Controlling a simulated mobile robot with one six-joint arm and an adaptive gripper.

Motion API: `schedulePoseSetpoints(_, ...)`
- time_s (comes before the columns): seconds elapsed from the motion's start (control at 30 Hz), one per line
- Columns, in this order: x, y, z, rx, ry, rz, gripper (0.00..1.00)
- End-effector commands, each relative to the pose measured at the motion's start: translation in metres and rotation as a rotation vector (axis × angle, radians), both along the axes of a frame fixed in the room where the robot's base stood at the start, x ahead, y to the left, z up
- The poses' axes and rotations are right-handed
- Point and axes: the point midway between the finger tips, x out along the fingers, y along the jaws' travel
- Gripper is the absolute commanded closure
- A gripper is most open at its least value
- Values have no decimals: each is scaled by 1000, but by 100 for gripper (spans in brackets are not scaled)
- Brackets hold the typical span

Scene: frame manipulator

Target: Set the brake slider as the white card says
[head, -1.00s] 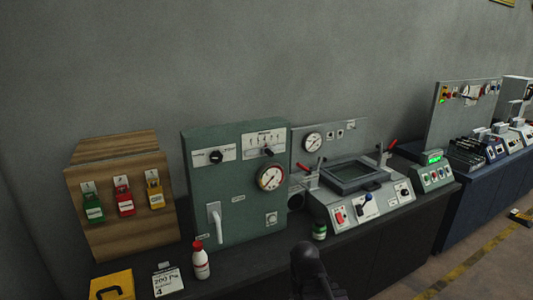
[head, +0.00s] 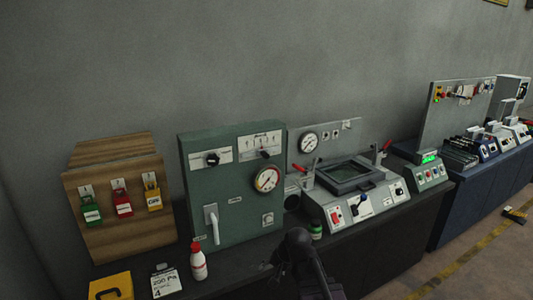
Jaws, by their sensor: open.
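The white card (head: 165,284) stands at the bench's front left; it reads "200 Pa" with a "4" below, and its smaller print is too small to read. The green cabinet (head: 226,225) carries a white scale plate at its upper right. A small black slider knob (head: 264,154) sits at the lower edge of this plate, around its middle; I cannot read its label. My dark gripper (head: 278,262) is low in the picture, in front of and below the cabinet, apart from the slider. It is open, with nothing seen in it.
A red-capped white bottle (head: 198,264) stands before the cabinet, and a small green jar (head: 316,230) stands right of my gripper. A wooden board with padlocks (head: 122,204) is at left. A grey machine (head: 350,195) with red-handled clamps is at right.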

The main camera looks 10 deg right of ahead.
Motion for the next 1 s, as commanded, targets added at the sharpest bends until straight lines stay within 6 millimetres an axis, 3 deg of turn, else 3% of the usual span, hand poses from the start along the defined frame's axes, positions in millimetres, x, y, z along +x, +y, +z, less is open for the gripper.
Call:
schedulePoseSetpoints(0.03,19,4,15,77,-23,-72,32)
schedulePoseSetpoints(0.3,103,12,90,576,-86,-503,32)
schedulePoseSetpoints(0.47,149,-2,139,899,-70,-755,32)
schedulePoseSetpoints(0.6,184,-25,179,1191,-24,-962,32)
schedulePoseSetpoints(0.8,218,-63,219,1544,64,-1188,32)
schedulePoseSetpoints(1.0,232,-86,234,1728,126,-1297,32)
